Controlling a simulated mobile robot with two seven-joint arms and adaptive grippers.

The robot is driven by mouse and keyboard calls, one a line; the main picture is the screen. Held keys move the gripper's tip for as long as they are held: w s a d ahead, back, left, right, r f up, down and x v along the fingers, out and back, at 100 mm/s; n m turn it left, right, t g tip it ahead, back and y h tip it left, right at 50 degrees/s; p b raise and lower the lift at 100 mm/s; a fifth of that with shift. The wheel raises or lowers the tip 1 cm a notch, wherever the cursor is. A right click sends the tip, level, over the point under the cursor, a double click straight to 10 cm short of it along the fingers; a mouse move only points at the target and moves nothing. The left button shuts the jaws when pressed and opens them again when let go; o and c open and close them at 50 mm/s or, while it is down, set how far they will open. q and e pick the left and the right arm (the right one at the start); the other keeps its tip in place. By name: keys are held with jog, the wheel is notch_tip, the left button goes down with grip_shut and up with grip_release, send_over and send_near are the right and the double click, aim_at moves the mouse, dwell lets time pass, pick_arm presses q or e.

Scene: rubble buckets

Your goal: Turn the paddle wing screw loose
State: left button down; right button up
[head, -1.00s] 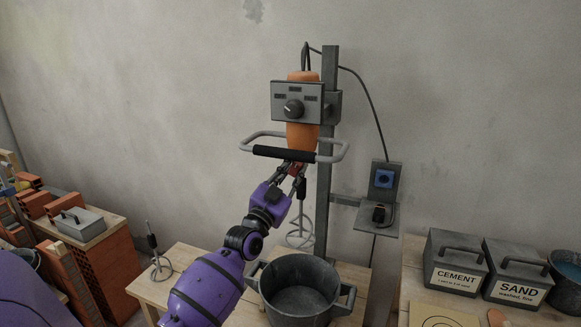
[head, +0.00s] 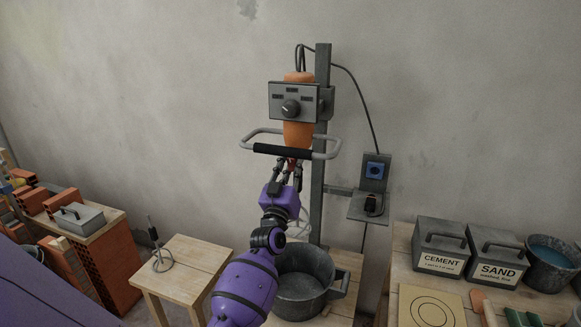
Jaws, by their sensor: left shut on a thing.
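An orange mixer (head: 298,134) with a grey control box (head: 293,103) and a black-gripped handlebar (head: 285,151) hangs on a dark post. The small red wing screw (head: 292,160) shows just under the handlebar, mostly hidden by my fingers. My left gripper (head: 288,168) reaches up from below and is shut on the wing screw. The mixer's grey paddle (head: 300,224) hangs below, largely hidden behind my left wrist. My right gripper is not in view.
A dark bucket (head: 302,283) stands beneath the mixer, partly behind my left arm. A second paddle (head: 160,258) stands on the wooden table (head: 190,269) at left. Cement (head: 440,248) and sand (head: 496,254) boxes stand at right. A socket (head: 375,170) is beside the post.

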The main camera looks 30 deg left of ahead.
pick_arm(q)
jog(key=shift+a, duration=0.1)
jog(key=c, duration=1.8)
grip_release()
jog(key=shift+c, duration=0.2)
jog(key=shift+s, duration=0.1)
jog(key=shift+s+f, duration=0.2)
jog(key=v, duration=1.1)
jog(key=shift+s, duration=0.2)
